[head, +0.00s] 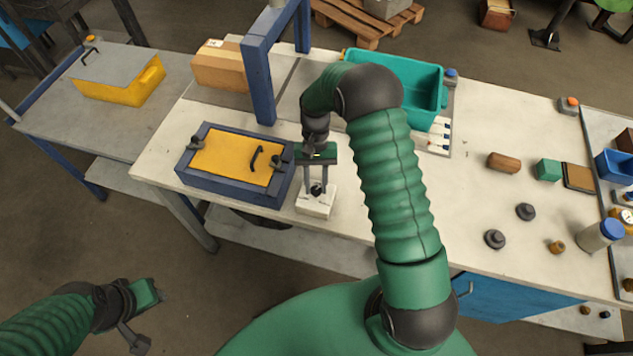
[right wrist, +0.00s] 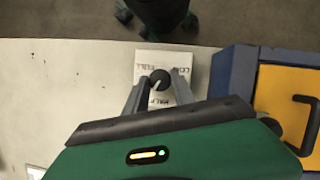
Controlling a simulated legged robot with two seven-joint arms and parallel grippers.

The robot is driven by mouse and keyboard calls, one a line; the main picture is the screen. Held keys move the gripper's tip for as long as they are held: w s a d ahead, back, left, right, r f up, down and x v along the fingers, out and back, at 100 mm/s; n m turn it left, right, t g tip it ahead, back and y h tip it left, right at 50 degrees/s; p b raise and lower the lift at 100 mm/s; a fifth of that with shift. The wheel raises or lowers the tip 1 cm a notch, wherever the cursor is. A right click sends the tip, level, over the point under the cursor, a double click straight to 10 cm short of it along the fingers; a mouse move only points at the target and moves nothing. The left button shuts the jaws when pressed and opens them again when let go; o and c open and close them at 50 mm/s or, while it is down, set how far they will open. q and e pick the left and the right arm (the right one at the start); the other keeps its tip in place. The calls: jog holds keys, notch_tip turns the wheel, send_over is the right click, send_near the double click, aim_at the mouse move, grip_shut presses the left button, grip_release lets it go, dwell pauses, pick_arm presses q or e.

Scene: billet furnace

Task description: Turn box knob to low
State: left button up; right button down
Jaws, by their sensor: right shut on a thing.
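The white box (head: 315,205) stands near the front edge of the bench, right of the blue-framed yellow panel. It carries a round black knob (head: 316,190) on top. In the right wrist view the white box (right wrist: 141,62) has printed labels around the knob (right wrist: 160,77), including LOW at its upper right and HALF below. A pale mark shows on the knob's lower left; its exact setting is unclear. My right gripper (head: 316,186) reaches down over the box, its two grey fingers (right wrist: 159,80) on either side of the knob. My left gripper (head: 150,318) hangs low, off the bench; its jaw opening is unclear.
The blue frame with a yellow lid (head: 222,156) and black handle is close to the left of the box. A blue post (head: 258,80), a cardboard box (head: 222,68) and a teal bin (head: 424,82) stand behind. Several small parts lie on the right.

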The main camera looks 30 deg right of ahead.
jog(key=n, duration=0.1)
jog(key=n+h, duration=0.1)
jog(key=n, duration=0.2)
jog(key=shift+w+a+r+n+h+p, duration=0.15)
jog(key=shift+w+n+h+p, duration=0.15)
jog(key=shift+h+p, duration=0.1)
jog(key=n+h, duration=0.1)
jog(key=n, duration=0.2)
jog(key=shift+a+n, duration=0.15)
jog(key=shift+n, duration=0.15)
jog(key=n+h+p, duration=0.1)
jog(key=n, duration=0.2)
jog(key=shift+a+n+h, duration=0.15)
jog(key=shift+n+h, duration=0.15)
jog(key=n, duration=0.2)
jog(key=n+t+h+p, duration=0.1)
jog(key=n, duration=0.1)
jog(key=shift+s+a+n, duration=0.1)
jog(key=shift+s+n, duration=0.1)
jog(key=shift+n, duration=0.1)
jog(key=n+t, duration=0.1)
jog(key=n, duration=0.1)
jog(key=n+h, duration=0.1)
jog(key=n, duration=0.1)
jog(key=shift+s+a+n+t+p, duration=0.1)
jog(key=shift+s+n+t+p, duration=0.05)
jog(key=shift+n+t+p, duration=0.2)
jog(key=shift+s+n+t, duration=0.15)
jog(key=shift+n+t, duration=0.7)
jog(key=shift+n, duration=1.3)
